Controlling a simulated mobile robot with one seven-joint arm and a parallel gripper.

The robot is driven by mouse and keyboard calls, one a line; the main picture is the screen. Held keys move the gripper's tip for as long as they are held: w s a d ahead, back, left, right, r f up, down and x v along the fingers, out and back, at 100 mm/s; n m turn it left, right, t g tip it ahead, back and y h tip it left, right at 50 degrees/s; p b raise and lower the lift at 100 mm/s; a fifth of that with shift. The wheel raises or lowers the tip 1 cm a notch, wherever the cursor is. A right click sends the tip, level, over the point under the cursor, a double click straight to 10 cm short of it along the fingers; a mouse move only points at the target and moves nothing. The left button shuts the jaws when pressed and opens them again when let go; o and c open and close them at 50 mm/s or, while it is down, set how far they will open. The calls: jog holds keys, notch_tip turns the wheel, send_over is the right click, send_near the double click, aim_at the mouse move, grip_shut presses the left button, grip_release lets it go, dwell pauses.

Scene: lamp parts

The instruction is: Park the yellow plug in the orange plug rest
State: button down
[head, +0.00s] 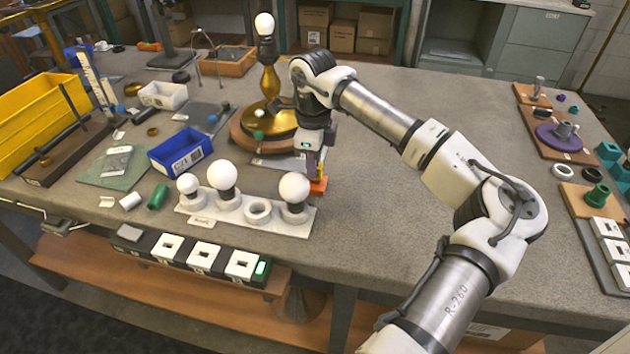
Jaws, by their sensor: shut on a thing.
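My gripper (319,172) points down at the middle of the bench, just behind the right end of the white bulb holder. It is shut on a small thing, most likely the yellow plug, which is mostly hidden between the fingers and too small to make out. The orange plug rest (318,187) is a small orange block directly below the fingertips. I cannot tell whether the plug is inside the rest, touching it or just above it.
A white holder (205,214) with several round bulbs stands in front left of my gripper. A brass lamp (270,118) on a round wooden base stands behind left. A blue bin (180,152) and yellow bin (40,115) are farther left.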

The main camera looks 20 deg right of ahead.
jog(key=shift+f+b, duration=1.05)
jog(key=shift+b, duration=0.1)
dwell(1.6)
dwell(0.3)
jog(key=c, duration=1.2)
grip_release()
jog(key=shift+r, duration=0.1)
notch_tip(320, 180, up, 14)
jog(key=shift+f+b, duration=0.15)
jog(key=shift+b, duration=0.45)
